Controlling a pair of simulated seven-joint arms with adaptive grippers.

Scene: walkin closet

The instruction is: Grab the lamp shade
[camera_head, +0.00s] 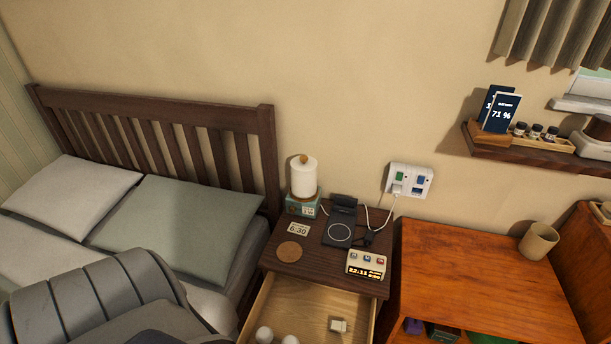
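A white upright cylinder with a round wooden knob on top, which looks like the lamp shade (303,178), stands at the back left of the dark wooden nightstand (310,262). It sits on or just behind a small teal box (301,206), close to the wall. Its lower edge meets the box, and I cannot tell how the two are joined. A beige, cup-like open cylinder (540,243) stands on the orange wooden cabinet at the right. Neither of my grippers shows in the head view.
The nightstand also bears a charging pad (340,230), a digital clock (366,265), a round coaster (289,251) and a small 6:30 card (298,229). Its drawer (300,310) is open. The bed's headboard (160,135) stands left. A wall shelf (540,152) juts out upper right.

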